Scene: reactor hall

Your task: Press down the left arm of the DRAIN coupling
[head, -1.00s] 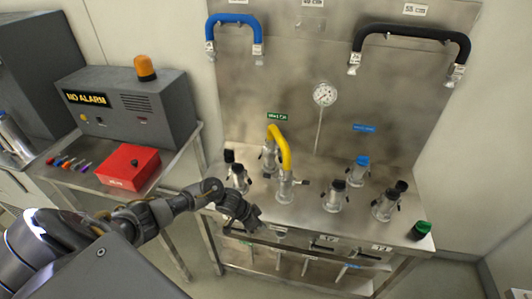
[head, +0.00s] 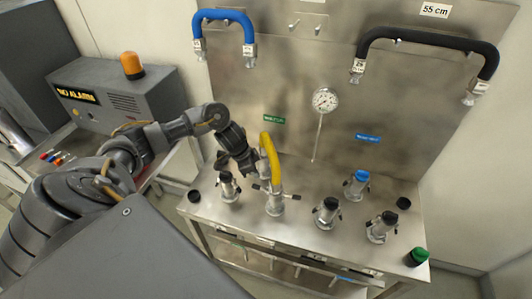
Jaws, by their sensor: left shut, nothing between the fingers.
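A yellow hose (head: 274,160) arches down to a coupling (head: 275,203) with dark side arms at the middle of the steel bench. My left gripper (head: 252,168) is shut and empty, pointing down just left of the hose. It hides the hose's rear end and whatever stands behind it; I cannot tell whether it touches anything. My right gripper is not in view.
Other couplings stand at front left (head: 228,187), centre (head: 327,213), right (head: 381,228) and, blue-topped, at the back (head: 356,185). A green knob (head: 417,257) is at the right corner.

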